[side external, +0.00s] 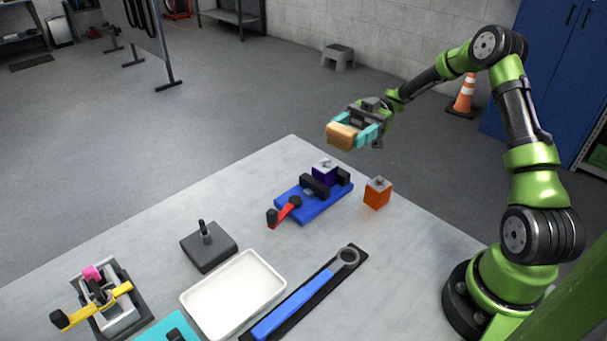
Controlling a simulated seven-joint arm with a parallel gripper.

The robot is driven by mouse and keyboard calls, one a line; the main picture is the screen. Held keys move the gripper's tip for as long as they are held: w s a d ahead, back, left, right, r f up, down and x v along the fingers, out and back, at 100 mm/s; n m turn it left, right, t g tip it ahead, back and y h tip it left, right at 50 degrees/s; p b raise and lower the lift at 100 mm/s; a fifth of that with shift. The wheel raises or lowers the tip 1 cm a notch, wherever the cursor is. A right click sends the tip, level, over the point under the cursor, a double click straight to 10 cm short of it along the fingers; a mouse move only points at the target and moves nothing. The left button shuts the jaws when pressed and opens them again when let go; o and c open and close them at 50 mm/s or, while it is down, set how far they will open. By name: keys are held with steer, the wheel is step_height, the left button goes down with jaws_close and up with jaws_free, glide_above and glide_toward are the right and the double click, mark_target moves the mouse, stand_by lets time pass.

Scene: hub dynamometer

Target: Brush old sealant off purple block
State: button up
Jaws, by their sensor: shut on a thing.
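The purple block (325,168) sits at the far end of a blue clamp fixture (317,204), behind a black bar. A small greyish patch shows on its top. The fixture has a red lever (288,208) with black ends. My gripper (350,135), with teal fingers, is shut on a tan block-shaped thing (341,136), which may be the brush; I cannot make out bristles. It is held in the air above and beyond the purple block, apart from it.
An orange block (377,194) with a greyish top patch stands right of the fixture. A white tray (272,270), a blue-handled wrench (300,296), a grey base with a post (208,247) and a yellow-levered clamp (100,297) occupy the nearer table.

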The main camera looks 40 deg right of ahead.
mark_target(327, 160)
steer(key=shift+g, duration=0.3)
steer(key=shift+s+f, duration=0.15)
steer(key=shift+f, duration=1.6)
steer(key=shift+s+f, duration=0.1)
steer(key=shift+f, duration=1.65)
steer(key=shift+w+f, duration=0.5)
steer(key=shift+f, duration=0.15)
steer(key=shift+c, duration=0.3)
steer(key=shift+w, duration=2.6)
steer(key=shift+s, duration=3.2)
steer(key=shift+w+a, duration=0.25)
steer(key=shift+w, duration=2.75)
steer(key=shift+s, duration=2.7)
steer(key=shift+s+r, duration=0.15)
steer(key=shift+s, duration=0.1)
step_height(327, 160, up, 8)
steer(key=shift+w, duration=0.1)
